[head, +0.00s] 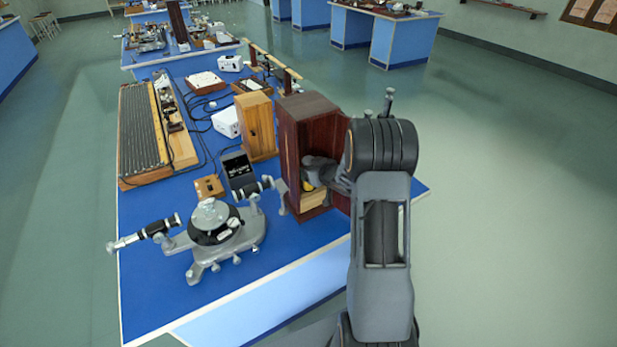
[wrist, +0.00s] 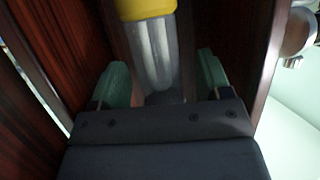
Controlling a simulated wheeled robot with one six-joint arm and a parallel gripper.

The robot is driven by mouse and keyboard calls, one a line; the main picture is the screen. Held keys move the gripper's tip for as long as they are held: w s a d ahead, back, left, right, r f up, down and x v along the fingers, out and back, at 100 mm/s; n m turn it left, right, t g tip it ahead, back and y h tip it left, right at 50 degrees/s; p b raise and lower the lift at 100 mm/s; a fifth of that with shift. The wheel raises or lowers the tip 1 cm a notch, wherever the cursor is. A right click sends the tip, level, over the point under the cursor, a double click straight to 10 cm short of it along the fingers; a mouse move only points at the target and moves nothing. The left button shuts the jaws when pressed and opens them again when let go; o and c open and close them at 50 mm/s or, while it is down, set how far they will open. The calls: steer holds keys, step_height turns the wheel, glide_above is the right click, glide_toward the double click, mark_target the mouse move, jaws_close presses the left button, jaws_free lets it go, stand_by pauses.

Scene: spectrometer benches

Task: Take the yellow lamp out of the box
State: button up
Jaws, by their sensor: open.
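The box (head: 309,112) is a tall dark red-brown wooden case standing on the blue bench, open at the front. Its dark walls show on both sides in the wrist view (wrist: 60,45). The yellow lamp (wrist: 147,9) has a yellow top and a silver-grey lower body, and stands between my fingers in the wrist view. In the head view only a small yellow patch of the lamp (head: 307,187) shows beside my gripper (head: 318,172). My gripper is inside the box opening. In the wrist view its green-padded fingers (wrist: 158,85) are open on either side of the lamp's silver part, with gaps visible.
A spectrometer (head: 213,225) stands on the bench left of the box, its eyepiece tube close to the box. A light wooden case (head: 255,127) stands just behind on the left. The floor to the right is clear.

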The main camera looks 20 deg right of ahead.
steer(key=shift+w+a+f, duration=0.15)
steer(key=shift+w, duration=0.15)
steer(key=c, duration=1.1)
steer(key=shift+c, duration=0.2)
